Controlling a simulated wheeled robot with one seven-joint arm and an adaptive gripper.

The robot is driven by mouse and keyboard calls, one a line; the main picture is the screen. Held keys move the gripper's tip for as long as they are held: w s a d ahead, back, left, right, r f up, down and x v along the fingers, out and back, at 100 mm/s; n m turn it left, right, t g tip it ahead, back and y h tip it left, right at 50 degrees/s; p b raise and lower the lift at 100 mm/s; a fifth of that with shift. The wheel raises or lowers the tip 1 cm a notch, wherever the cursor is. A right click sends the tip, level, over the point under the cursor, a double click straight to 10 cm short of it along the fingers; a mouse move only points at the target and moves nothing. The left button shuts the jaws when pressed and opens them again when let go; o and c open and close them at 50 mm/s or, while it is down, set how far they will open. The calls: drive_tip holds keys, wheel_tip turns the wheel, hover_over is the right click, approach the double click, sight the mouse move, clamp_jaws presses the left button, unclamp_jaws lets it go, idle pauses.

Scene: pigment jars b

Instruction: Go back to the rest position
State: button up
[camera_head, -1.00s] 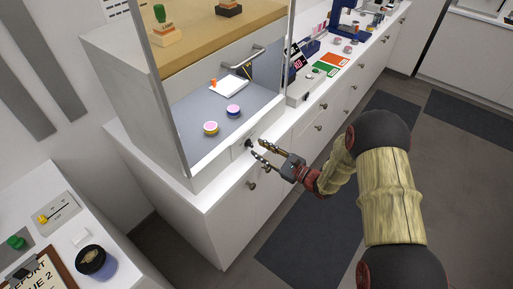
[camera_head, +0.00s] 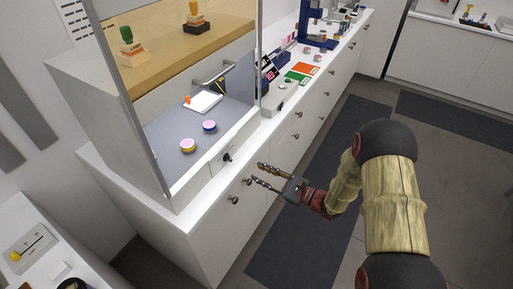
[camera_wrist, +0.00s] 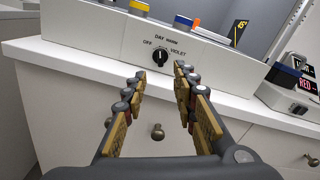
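My gripper (camera_head: 258,174) is open and empty in the head view. It is in front of the white cabinet (camera_head: 205,240), to the right of and below the glass-fronted booth. In the wrist view my gripper (camera_wrist: 160,105) has its two fingers spread apart, with nothing between them. A black knob (camera_wrist: 160,56) with the labels OFF, DAY and VIOLET shows beyond the fingers on the booth's front. The same knob (camera_head: 227,157) shows in the head view, apart from the fingertips.
Inside the booth are two jars, one with a yellow band (camera_head: 188,146) and one blue (camera_head: 209,126), and a white pad (camera_head: 204,102). Cabinet handles (camera_head: 233,199) stick out near my gripper. The floor (camera_head: 300,235) is open on the right.

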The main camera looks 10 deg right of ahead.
drive_tip(key=s+a+f+n+g, duration=0.25)
drive_tip(key=s+f+g, duration=0.2)
drive_tip(key=s, duration=0.25)
drive_tip(key=s+r+n+g+h, duration=0.4)
drive_tip(key=s+n+g, duration=0.4)
drive_tip(key=s, duration=0.7)
drive_tip(key=s+d+r+n+t+h, duration=0.25)
drive_tip(key=d+r+n+h, duration=0.25)
drive_tip(key=d+r, duration=0.25)
drive_tip(key=s+d+r+n+t+h, duration=0.2)
drive_tip(key=s+d+r+n+h, duration=0.3)
drive_tip(key=r, duration=0.4)
wheel_tip(320, 180, up, 7)
drive_tip(key=n+t, duration=0.1)
drive_tip(key=t, duration=0.1)
drive_tip(key=shift+s+t, duration=0.25)
drive_tip(key=shift+t, duration=0.05)
drive_tip(key=shift+a+f, duration=0.1)
drive_tip(key=shift+a, duration=0.1)
